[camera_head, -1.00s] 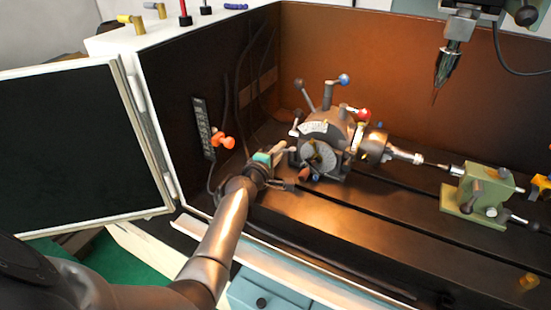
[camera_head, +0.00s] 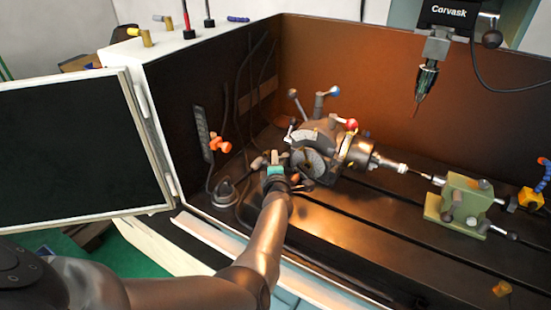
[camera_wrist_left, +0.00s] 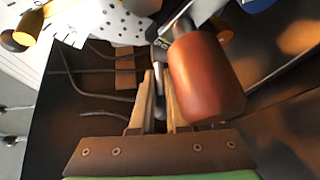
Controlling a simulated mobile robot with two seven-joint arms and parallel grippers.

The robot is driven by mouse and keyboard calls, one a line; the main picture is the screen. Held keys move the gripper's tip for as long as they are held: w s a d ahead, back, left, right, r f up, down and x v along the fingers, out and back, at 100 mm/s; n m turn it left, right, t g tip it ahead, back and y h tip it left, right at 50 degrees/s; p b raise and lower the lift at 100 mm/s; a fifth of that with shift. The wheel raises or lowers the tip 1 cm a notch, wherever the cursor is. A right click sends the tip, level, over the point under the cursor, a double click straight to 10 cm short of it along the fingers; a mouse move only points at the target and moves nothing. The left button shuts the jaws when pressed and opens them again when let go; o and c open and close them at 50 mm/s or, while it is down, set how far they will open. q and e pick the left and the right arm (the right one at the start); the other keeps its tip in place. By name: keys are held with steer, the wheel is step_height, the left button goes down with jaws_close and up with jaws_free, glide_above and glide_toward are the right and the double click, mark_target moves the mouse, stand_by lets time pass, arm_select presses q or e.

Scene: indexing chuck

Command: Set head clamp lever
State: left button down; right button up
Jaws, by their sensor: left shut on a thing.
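The dark indexing head (camera_head: 330,140) stands on the machine bed, with several levers. They include a blue-ball lever (camera_head: 334,90), a dark-ball lever (camera_head: 292,93) and a red knob (camera_head: 351,124). My left gripper (camera_head: 282,162) is at the head's left side. In the left wrist view its tan fingers (camera_wrist_left: 159,100) are shut around a thin metal lever (camera_wrist_left: 159,82). A brown-orange cylindrical handle (camera_wrist_left: 205,75) is just right of the fingers. I cannot tell which labelled lever I hold, as its far end is hidden. My right gripper is not in view.
A green tailstock (camera_head: 464,203) stands on the bed at the right. A spindle (camera_head: 426,80) hangs above, and an orange knob (camera_head: 220,145) is on the left wall. The open door (camera_head: 80,150) stands left.

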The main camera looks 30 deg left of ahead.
arm_select(q)
steer(key=shift+s+a+f, duration=0.2)
steer(key=shift+s+a, duration=0.05)
steer(key=shift+a, duration=0.05)
steer(key=c, duration=0.9)
jaws_free()
steer(key=shift+a+r, duration=0.1)
steer(key=shift+w+d+r, duration=0.1)
steer(key=shift+d, duration=0.15)
